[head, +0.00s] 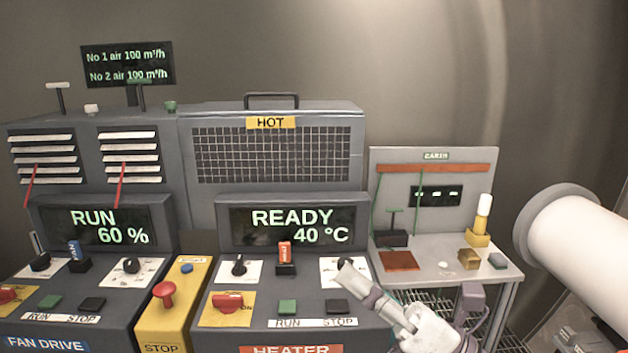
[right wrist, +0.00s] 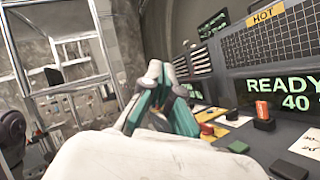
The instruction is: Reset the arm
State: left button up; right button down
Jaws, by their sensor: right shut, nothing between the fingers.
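My right gripper (head: 350,274) is in front of the right side of the heater panel (head: 262,336). Its fingertips overlap the dial plate at the panel's right. In the right wrist view its fingers (right wrist: 157,72) are together with nothing between them. I cannot tell from these frames whether the tips touch the panel. The heater display (head: 293,227) reads READY 40 °C. My left gripper is not in view.
The fan drive panel (head: 46,343) stands left, its display (head: 103,228) reading RUN 60 %. A yellow stop post (head: 163,336) with a red button stands between the panels. A small grey bench (head: 446,258) with several small items stands right.

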jog(key=w+d+f+m+t+h, duration=0.35)
jog(key=d+m+t+h, duration=0.25)
jog(key=m+h, duration=0.5)
jog(key=w+d+f+m+t+h, duration=0.2)
jog(key=d+f+m+t+h, duration=0.3)
jog(key=m, duration=0.9)
jog(key=s+d+f+m+g+h, duration=0.1)
jog(key=d+f+m+g+h, duration=0.4)
jog(key=f+m, duration=0.4)
jog(key=s+f+m+g, duration=0.6)
jog(key=s+f+g, duration=0.7)
jog(key=s+f, duration=1.05)
notch_tip(320, 180, down, 25)
jog(key=g, duration=0.1)
jog(key=s+d+f+g, duration=0.1)
jog(key=s+d+f, duration=0.1)
jog(key=s+f, duration=1.5)
jog(key=shift+d+f+n, duration=0.2)
jog(key=shift+d+n, duration=0.05)
jog(key=shift+n, duration=0.05)
